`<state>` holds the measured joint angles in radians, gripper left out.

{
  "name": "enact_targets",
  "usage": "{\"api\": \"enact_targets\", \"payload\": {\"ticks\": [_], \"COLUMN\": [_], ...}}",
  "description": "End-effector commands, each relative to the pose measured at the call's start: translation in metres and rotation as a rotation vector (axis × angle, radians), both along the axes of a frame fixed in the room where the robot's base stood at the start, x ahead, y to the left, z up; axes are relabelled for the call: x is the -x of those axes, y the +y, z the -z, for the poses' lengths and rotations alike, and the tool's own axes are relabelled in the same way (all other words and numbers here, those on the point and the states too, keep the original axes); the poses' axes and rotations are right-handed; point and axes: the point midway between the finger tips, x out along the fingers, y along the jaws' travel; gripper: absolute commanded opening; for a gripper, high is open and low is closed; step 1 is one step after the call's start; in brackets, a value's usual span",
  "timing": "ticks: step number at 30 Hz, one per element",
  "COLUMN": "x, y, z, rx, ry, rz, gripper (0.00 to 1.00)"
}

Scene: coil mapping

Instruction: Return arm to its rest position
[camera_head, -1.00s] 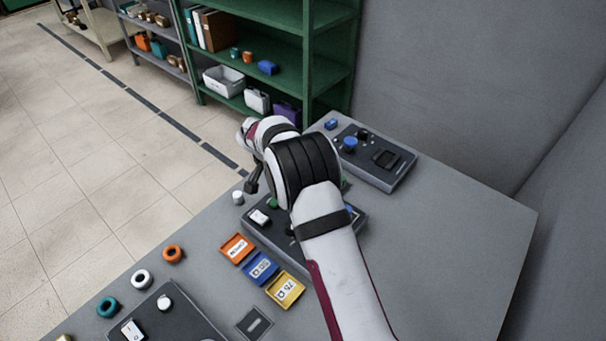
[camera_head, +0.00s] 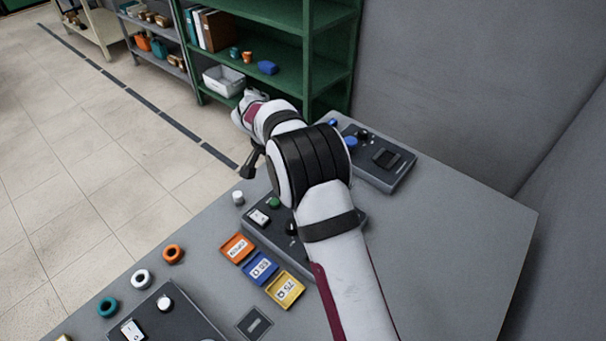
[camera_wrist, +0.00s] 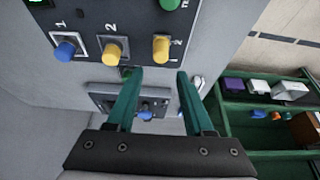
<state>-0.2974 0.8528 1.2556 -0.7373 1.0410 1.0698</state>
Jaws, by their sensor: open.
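My arm reaches over the grey table (camera_head: 440,240) from the bottom of the head view, with its wrist raised above the middle control box. In the wrist view my gripper (camera_wrist: 158,74) shows two green fingers set wide apart with nothing between them. The fingers cannot be made out clearly in the head view. In the wrist view a dark panel (camera_wrist: 135,18) with a blue knob (camera_wrist: 66,49) and yellow knobs (camera_wrist: 115,52) lies beyond the fingertips. I cannot tell the distance.
The middle control box (camera_head: 262,232) is partly hidden under my arm. Another box (camera_head: 385,160) stands behind it. Orange, blue and yellow labelled trays (camera_head: 261,267) and loose rings (camera_head: 141,280) lie left. A green shelf (camera_head: 300,85) stands beyond the table. The table's right side is clear.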

Motion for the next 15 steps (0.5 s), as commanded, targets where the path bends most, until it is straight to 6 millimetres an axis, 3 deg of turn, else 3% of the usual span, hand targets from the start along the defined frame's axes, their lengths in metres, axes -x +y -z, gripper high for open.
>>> {"api": "enact_targets", "payload": {"ticks": [6,15], "x": [0.000,0.000], "y": [0.000,0.000], "z": [-0.020,-0.022], "rx": [0.000,0.001], "ry": [-0.001,0.001], "rz": [-0.001,-0.001], "gripper": [0.53,0.53]}}
